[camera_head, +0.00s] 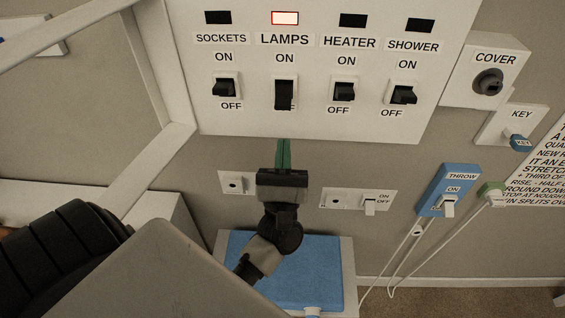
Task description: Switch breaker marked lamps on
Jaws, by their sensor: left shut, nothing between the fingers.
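The breaker marked LAMPS (284,95) is the second from the left on the white panel (310,128). The indicator (285,18) above LAMPS is lit, while the other indicators are dark. My left gripper (284,143) is below the LAMPS breaker with its green fingers pointing up. It is shut and empty, and its tips appear apart from the lever. My right gripper is not in view.
Breakers SOCKETS (224,90), HEATER (344,92) and SHOWER (404,95) flank it. Below are a socket (233,184), a switched outlet (370,204) and a blue THROW switch (455,185). A blue-topped box (325,265) stands beneath. COVER (489,82) and KEY (519,122) units are right.

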